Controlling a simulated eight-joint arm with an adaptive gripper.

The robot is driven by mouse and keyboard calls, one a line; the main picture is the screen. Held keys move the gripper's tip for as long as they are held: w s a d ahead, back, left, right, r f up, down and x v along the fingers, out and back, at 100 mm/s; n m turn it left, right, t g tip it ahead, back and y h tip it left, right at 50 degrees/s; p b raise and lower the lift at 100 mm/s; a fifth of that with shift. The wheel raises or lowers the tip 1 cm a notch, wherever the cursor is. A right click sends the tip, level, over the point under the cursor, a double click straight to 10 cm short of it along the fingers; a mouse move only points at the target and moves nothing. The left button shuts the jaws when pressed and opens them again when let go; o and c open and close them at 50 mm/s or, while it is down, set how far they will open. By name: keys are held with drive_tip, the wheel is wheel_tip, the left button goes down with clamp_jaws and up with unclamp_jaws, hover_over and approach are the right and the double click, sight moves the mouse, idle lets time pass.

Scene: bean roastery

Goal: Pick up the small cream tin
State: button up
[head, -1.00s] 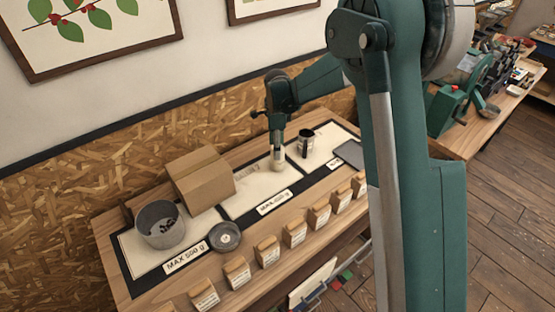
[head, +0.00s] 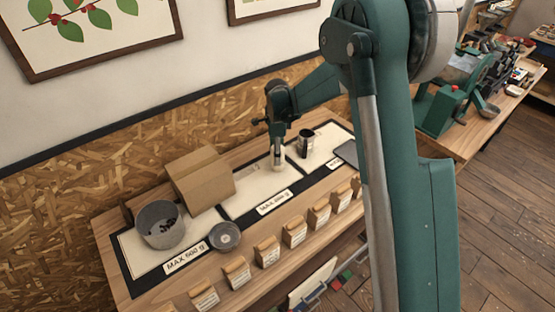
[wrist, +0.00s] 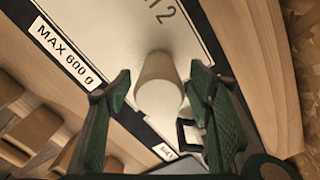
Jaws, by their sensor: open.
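The small cream tin (wrist: 158,85) is a pale, plain cylinder standing on a light panel marked MAX 600 g. In the wrist view it lies between the two green fingers of my gripper (wrist: 160,78), which are apart with a gap on each side of it. In the head view my gripper (head: 277,150) points down over the tin (head: 278,161), whose upper part is mostly hidden by the fingers. I cannot tell how far down the fingers reach along the tin.
A dark mug (head: 305,143) stands just right of the tin. A cardboard box (head: 200,180) and a grey bucket (head: 160,226) stand to the left, with a round dark dish (head: 225,237) in front.

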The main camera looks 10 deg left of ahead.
drive_tip(key=shift+d+f, duration=0.1)
drive_tip(key=shift+f, duration=2.1)
drive_tip(key=c, duration=1.1)
drive_tip(key=shift+r, duration=0.15)
drive_tip(key=shift+r, duration=4.85)
